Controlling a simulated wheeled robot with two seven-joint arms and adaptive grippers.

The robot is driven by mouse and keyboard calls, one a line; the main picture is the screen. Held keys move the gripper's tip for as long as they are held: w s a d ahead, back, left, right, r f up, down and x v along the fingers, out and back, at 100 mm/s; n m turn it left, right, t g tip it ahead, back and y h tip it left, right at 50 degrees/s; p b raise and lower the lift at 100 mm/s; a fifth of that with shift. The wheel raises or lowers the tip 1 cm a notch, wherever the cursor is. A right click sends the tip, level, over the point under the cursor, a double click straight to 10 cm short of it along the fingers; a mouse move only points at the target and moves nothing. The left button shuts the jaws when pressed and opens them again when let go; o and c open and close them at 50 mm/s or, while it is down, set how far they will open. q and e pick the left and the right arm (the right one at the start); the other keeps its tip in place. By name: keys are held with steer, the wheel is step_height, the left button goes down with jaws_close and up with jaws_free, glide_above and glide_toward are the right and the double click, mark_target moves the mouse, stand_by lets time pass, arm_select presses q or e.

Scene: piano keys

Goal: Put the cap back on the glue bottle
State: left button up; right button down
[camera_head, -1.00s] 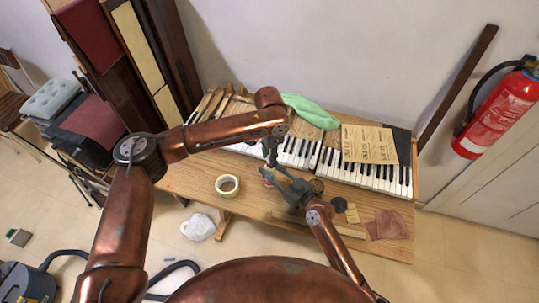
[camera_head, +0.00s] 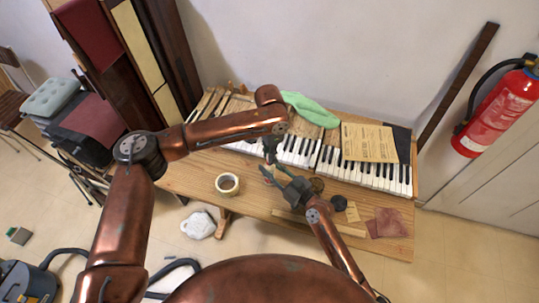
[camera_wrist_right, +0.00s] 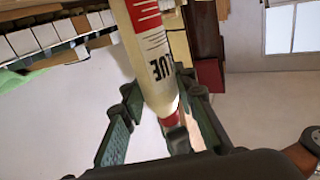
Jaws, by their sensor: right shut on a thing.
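The glue bottle (camera_wrist_right: 155,60) is cream with dark lettering and a red band, and fills the upper middle of the right wrist view. Its narrow end, with a red part (camera_wrist_right: 168,118), points back toward my right gripper's palm. My right gripper (camera_wrist_right: 162,95) is shut on the bottle, one finger on each side; it also shows in the head view (camera_head: 276,176) above the table's front part. My left gripper (camera_head: 271,158) hangs just above it, pointing down; its fingers are too small to read. I cannot make out a separate cap.
The wooden table (camera_head: 190,180) carries piano keys (camera_head: 370,178) along the back, a tape roll (camera_head: 227,184), a green cloth (camera_head: 308,108), a paper sheet (camera_head: 368,143), a dark round item (camera_head: 339,203) and a reddish cloth (camera_head: 390,222). The front left is clear.

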arm_select(q)
steer(key=o, duration=0.4)
steer(key=shift+c, duration=0.2)
steer(key=shift+r, duration=0.1)
step_height(320, 180, up, 12)
stand_by(0.4)
arm_select(e)
steer(key=c, duration=1.5)
jaws_free()
steer(key=shift+o, duration=0.2)
steer(key=v, duration=1.2)
